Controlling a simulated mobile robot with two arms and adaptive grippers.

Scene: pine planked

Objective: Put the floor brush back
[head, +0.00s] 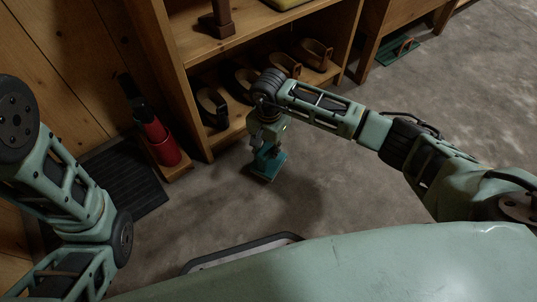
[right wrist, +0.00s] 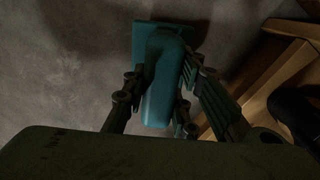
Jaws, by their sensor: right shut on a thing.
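The floor brush is teal, with a flat block and a raised rounded grip. In the head view its block (head: 267,166) is below my right gripper (head: 266,146), close over the floor in front of the shelf. I cannot tell whether it touches the floor. In the right wrist view the brush (right wrist: 162,80) lies between the two fingers of my right gripper (right wrist: 157,100), which are shut on its grip. My left arm shows at the left of the head view, but its gripper is out of the picture.
A wooden shelf (head: 198,125) with several shoes stands just beyond the brush. Left of it are a red cylinder (head: 165,150) in a wooden holder and a black ribbed mat (head: 125,182). A green flat piece with a handle (head: 396,50) lies at the upper right. Concrete floor (head: 350,185) is clear.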

